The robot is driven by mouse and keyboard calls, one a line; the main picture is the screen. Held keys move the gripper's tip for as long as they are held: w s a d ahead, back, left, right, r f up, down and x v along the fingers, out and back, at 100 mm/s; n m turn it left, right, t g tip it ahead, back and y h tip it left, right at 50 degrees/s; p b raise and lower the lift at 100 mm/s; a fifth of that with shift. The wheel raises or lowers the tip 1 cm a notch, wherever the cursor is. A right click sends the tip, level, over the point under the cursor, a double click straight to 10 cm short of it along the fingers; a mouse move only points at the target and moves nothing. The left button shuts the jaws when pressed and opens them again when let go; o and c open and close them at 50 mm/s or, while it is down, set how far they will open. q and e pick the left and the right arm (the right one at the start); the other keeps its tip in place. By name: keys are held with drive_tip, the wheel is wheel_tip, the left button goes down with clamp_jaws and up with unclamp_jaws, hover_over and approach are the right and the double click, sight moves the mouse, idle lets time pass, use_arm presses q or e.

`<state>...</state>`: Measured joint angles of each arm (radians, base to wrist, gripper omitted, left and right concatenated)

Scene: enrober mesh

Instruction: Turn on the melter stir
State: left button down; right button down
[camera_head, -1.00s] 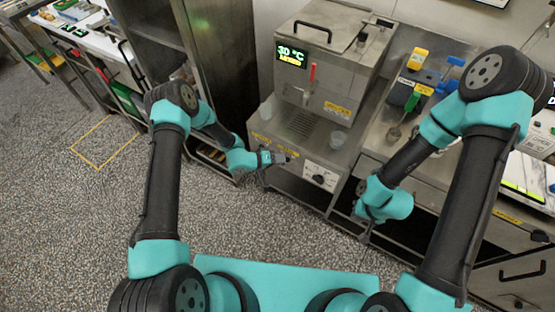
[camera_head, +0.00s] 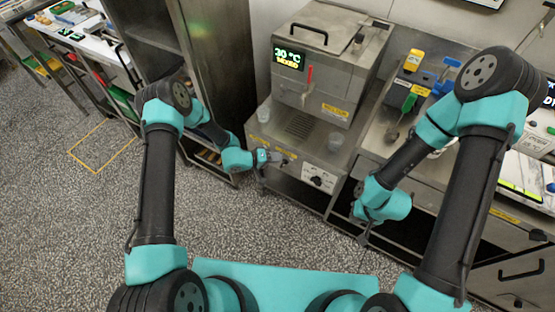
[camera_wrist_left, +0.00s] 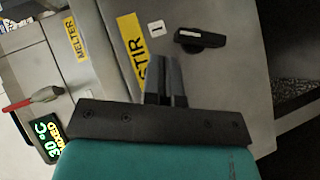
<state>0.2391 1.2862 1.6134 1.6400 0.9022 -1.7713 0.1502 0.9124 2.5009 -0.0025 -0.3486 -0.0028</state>
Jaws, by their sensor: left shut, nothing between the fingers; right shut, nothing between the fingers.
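The melter is a steel machine (camera_head: 315,100) with a lit display (camera_head: 288,58) reading 30 °C above a second line. The left wrist view shows its front panel with a yellow STIR label (camera_wrist_left: 133,45), a small white "1" mark (camera_wrist_left: 157,28) and a black switch knob (camera_wrist_left: 200,38). My left gripper (camera_head: 277,158) is shut and empty at the panel; in the wrist view its fingertips (camera_wrist_left: 166,58) lie beside the STIR label, below and left of the knob. Whether they touch the panel I cannot tell. My right gripper (camera_head: 364,240) is shut and empty, low before the counter.
A steel cabinet (camera_head: 215,60) stands to the left. The floor (camera_head: 80,220) at left is open.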

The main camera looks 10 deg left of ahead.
use_arm(q)
drive_tip(key=w+v, duration=0.2)
drive_tip(key=v, duration=1)
drive_tip(key=shift+a+r, duration=0.25)
drive_tip(key=shift+a, duration=0.15)
drive_tip(key=s+a+g+y, duration=0.2)
drive_tip(key=s+y, duration=0.2)
drive_tip(key=s, duration=0.6)
drive_tip(key=s+a+g+y, duration=0.2)
drive_tip(key=s+y, duration=0.3)
drive_tip(key=s, duration=0.6)
drive_tip(key=shift+s+n+g, duration=0.25)
drive_tip(key=shift+n+g, duration=0.15)
